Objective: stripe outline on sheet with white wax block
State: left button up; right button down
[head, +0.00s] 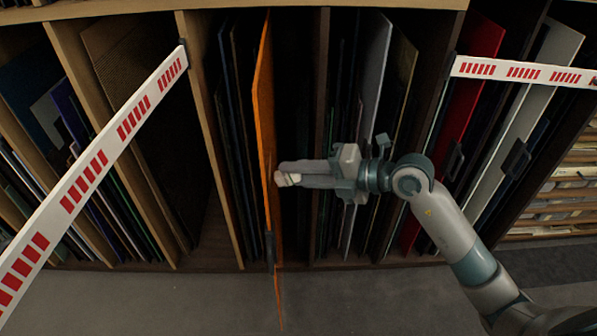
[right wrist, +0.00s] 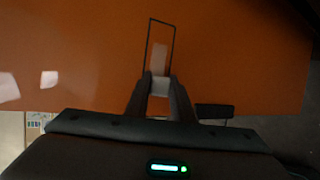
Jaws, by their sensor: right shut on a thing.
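The orange sheet (head: 263,110) stands upright, nearly edge-on, projecting from a rack slot; its broad face fills much of the right wrist view (right wrist: 90,60). A thin dark four-sided outline (right wrist: 174,45) is on that face. My right gripper (head: 285,178) is shut on the white wax block (right wrist: 160,87), which also shows in the head view (head: 287,180) close to the sheet. I cannot tell whether it touches. Inside the outline, just above the block, is a pale upright patch (right wrist: 158,57); I cannot tell whether it is wax or reflection. My left gripper is out of view.
Wooden rack dividers (head: 217,140) and many upright panels stand on both sides of the sheet. Red-and-white striped barriers cross at left (head: 85,178) and right (head: 522,72). The grey floor (head: 150,300) in front is clear.

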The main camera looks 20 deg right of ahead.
jog(key=shift+w+a+p, duration=0.15)
jog(key=shift+a+p, duration=0.2)
jog(key=shift+a, duration=0.1)
dwell(0.3)
jog(key=shift+w+d, duration=0.3)
jog(key=shift+w, duration=0.55)
jog(key=shift+w+d, duration=0.25)
jog(key=shift+w, duration=0.6)
jog(key=w, duration=0.1)
jog(key=w+p, duration=0.1)
jog(key=w, duration=0.1)
jog(key=shift+w+d, duration=0.2)
jog(key=shift+d, duration=0.2)
jog(key=shift+w, duration=0.15)
jog(key=shift+w+d, duration=0.25)
jog(key=shift+w, duration=0.55)
jog(key=shift+w+d, duration=0.25)
jog(key=shift+w, duration=0.5)
